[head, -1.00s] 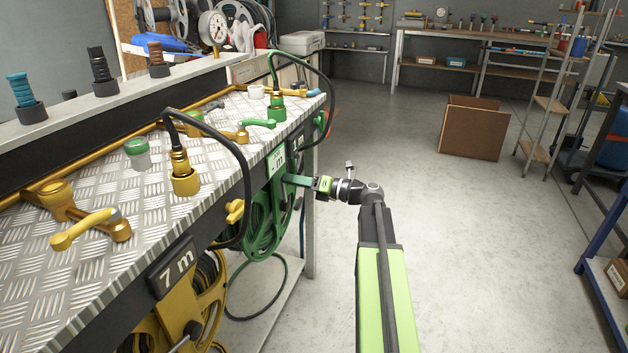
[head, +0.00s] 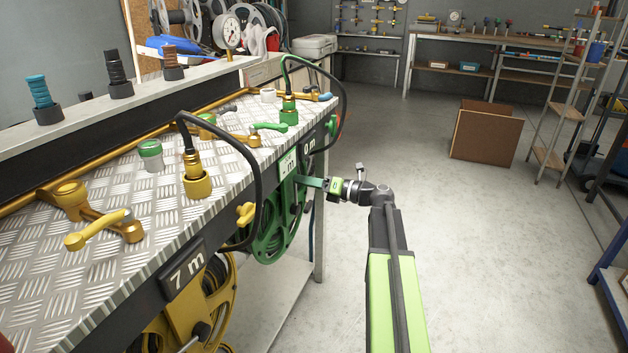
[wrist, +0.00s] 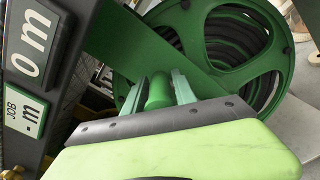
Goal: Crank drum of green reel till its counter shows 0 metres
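The green reel (head: 272,228) hangs under the bench's front edge, and its spoked drum (wrist: 240,45) fills the top of the wrist view. Dark hose coils show between its spokes. Its black counter (wrist: 40,40) reads 0 m in the wrist view; the counter (head: 309,145) also shows in the head view. A white job card (wrist: 25,107) beside it reads a dash and m. My gripper (wrist: 158,92) has its two pale green fingers on either side of the green crank handle (wrist: 160,93) and appears shut on it.
A yellow reel (head: 205,300) with a counter (head: 187,267) reading 7 m hangs nearer. The bench top (head: 120,200) holds yellow and green levers and hose fittings. A cardboard box (head: 486,131) stands on the floor at right; the floor between is clear.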

